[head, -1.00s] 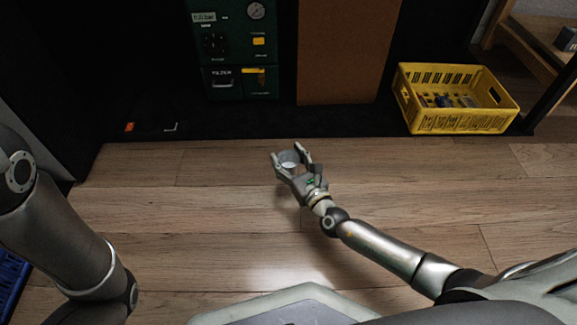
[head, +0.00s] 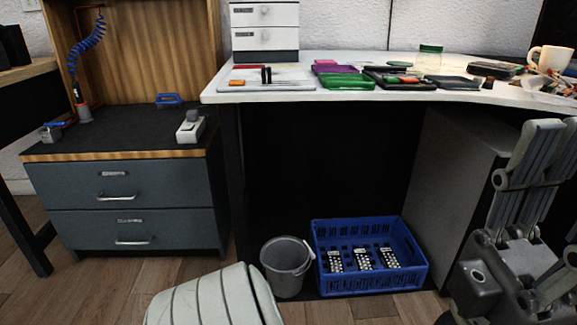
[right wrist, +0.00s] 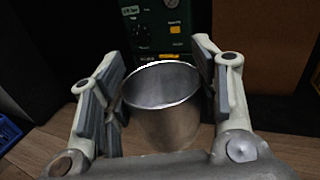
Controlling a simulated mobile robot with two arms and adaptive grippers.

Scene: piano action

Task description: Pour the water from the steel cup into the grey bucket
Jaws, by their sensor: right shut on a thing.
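The grey bucket (head: 282,273) stands upright on the floor in the head view, just left of a blue crate, with its open mouth up. In the right wrist view, the steel cup (right wrist: 165,115) is upright between the fingers of my right gripper (right wrist: 168,88), which is shut on it. I cannot make out the water level inside. The cup is not in the head view.
A white desktop (head: 330,94) with clutter overhangs the crate. A drawer cabinet (head: 130,197) stands to the left.

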